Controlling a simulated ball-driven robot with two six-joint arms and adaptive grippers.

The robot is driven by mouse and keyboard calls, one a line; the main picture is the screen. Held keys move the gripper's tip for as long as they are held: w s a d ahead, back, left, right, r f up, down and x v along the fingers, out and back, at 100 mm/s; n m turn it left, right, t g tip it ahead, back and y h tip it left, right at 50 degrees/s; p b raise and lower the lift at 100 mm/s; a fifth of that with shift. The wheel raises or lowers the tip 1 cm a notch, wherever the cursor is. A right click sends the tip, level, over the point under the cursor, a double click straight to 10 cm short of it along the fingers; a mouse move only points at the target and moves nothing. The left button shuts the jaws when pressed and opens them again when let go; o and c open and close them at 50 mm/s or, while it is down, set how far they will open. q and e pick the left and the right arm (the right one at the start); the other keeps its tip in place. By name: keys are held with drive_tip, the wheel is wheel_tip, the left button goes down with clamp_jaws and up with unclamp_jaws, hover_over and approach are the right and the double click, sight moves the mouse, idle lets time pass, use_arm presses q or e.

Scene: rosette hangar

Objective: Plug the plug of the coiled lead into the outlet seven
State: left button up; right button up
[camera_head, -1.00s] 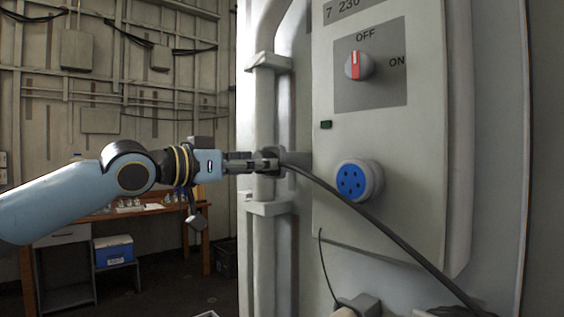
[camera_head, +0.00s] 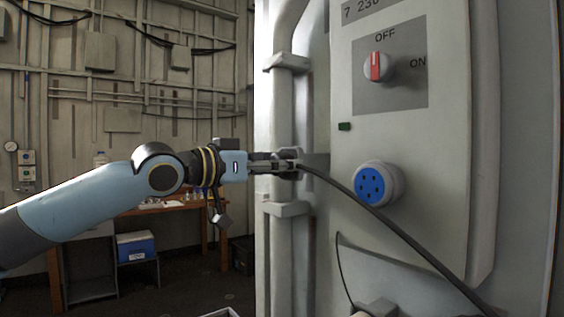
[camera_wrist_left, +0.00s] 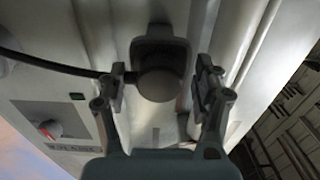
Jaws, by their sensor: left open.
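The plug (camera_wrist_left: 160,84) of the lead is a dark round body in the left wrist view, against a grey bracket on the wall. Its black cable (camera_head: 385,225) leaves it and sags down to the right across the panel. My left gripper (camera_head: 277,165) is open, with one finger on each side of the plug in the left wrist view (camera_wrist_left: 160,90). I cannot tell whether the fingers touch it. Outlet seven (camera_head: 371,186) is a blue socket face with several holes in a pale ring, below and right of the gripper. My right gripper is not in view.
A red-marked switch (camera_head: 376,67) above the outlet points to OFF. A vertical pipe (camera_head: 290,240) runs behind my left gripper. A grey block (camera_head: 378,307) with a thin cable sits below the outlet. A wooden table (camera_head: 205,205) and blue cooler (camera_head: 136,247) stand far left.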

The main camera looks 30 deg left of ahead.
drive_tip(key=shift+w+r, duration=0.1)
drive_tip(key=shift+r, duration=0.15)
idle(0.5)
use_arm(q)
clamp_jaws()
idle(0.5)
drive_tip(key=shift+s, duration=0.1)
